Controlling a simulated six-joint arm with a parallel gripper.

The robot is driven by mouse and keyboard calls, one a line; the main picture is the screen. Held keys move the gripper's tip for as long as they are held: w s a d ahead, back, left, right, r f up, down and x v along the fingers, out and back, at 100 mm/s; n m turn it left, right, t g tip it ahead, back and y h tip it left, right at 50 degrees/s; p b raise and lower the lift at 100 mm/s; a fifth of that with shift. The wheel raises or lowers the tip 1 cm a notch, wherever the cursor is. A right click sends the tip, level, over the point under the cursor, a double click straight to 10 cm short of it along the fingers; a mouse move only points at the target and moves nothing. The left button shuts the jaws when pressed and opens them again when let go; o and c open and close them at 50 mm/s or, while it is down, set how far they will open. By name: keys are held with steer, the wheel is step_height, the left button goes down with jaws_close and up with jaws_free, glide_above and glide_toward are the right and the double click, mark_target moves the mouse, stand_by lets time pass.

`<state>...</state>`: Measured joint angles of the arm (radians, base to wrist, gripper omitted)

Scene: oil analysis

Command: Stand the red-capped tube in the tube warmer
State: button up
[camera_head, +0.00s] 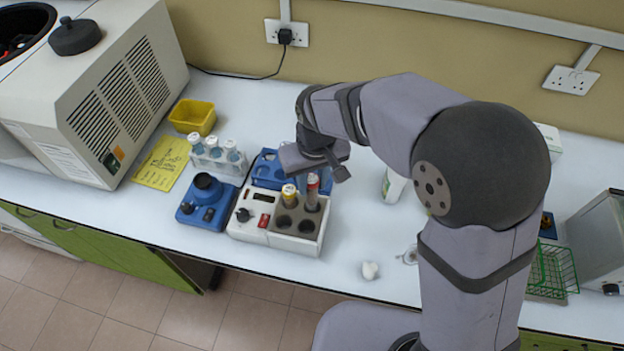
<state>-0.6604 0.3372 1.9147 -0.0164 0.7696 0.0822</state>
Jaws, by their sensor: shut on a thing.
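The red-capped tube (312,196) is upright over the back right hole of the tube warmer (243,222). Its lower end looks to be at or in that hole; I cannot tell how deep. My gripper (316,174) is above the warmer and shut on this tube near its cap. The fingers are partly hidden by the gripper body. The warmer is a cream box with a dark knob, a red switch and a grey block of holes. A yellow-capped tube (289,195) stands in the back left hole, beside the red-capped one. The front holes are empty.
A blue rack (266,172) lies right behind the warmer. A blue mixer (203,200) and a rack of pale-capped bottles (216,160) are to the left. A white bottle (393,186) stands to the right. The bench front is mostly clear.

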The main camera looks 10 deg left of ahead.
mark_target(312, 195)
steer(key=shift+f+b, duration=1.95)
steer(key=shift+f, duration=0.9)
steer(key=o, duration=1.1)
steer(key=shift+r, duration=0.1)
